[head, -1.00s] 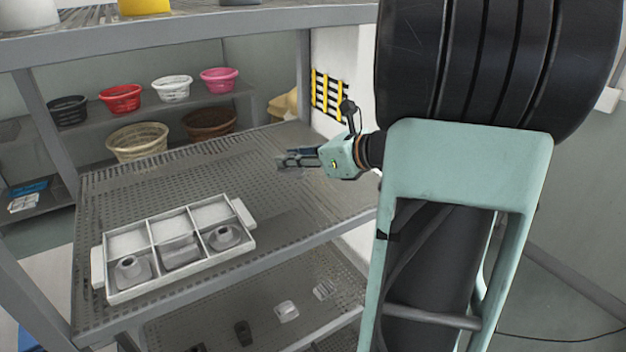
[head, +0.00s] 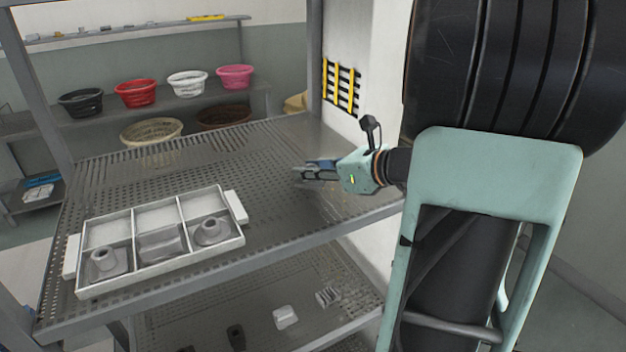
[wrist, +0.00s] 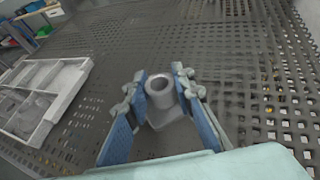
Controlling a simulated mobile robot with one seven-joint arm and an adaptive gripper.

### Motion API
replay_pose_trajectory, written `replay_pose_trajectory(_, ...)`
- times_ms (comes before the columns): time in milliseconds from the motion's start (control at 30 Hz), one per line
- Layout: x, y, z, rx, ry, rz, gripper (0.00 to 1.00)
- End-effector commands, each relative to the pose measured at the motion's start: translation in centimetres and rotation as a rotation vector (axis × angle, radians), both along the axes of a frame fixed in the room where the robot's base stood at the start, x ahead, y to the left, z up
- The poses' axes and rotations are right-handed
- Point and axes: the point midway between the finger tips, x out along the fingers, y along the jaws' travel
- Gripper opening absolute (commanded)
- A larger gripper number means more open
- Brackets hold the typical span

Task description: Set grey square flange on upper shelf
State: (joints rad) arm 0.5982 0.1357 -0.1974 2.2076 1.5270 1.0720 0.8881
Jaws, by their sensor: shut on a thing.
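My gripper (head: 310,172) is over the right part of the perforated grey shelf (head: 265,150). In the wrist view, its blue-lined fingers (wrist: 161,92) are shut on a grey flange (wrist: 165,116) with a round upright collar and a wider base. The fingers hide the sides of the flange, and in the head view it is barely visible. I cannot tell whether its base touches the shelf. A white compartment tray (head: 190,263) stands on the shelf at left, with grey parts in its front compartments. It also shows in the wrist view (wrist: 58,103).
A lower shelf (head: 260,310) holds several small parts. Coloured bowls (head: 135,93) stand on a rack behind. A grey post (head: 314,60) rises at the shelf's back right corner. The shelf between tray and gripper is clear.

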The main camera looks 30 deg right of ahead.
Motion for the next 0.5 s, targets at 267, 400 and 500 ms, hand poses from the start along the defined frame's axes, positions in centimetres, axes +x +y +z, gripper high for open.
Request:
replay_pose_trajectory(267,-0.12,0.15,-1.37,-0.001,-0.001,-0.001,0.00)
replay_pose_trajectory(400,-0.11,0.14,-1.41,-0.001,-0.001,-0.001,0.00)
replay_pose_trajectory(500,-0.12,0.15,-1.81,-0.001,-0.001,-0.001,0.00)
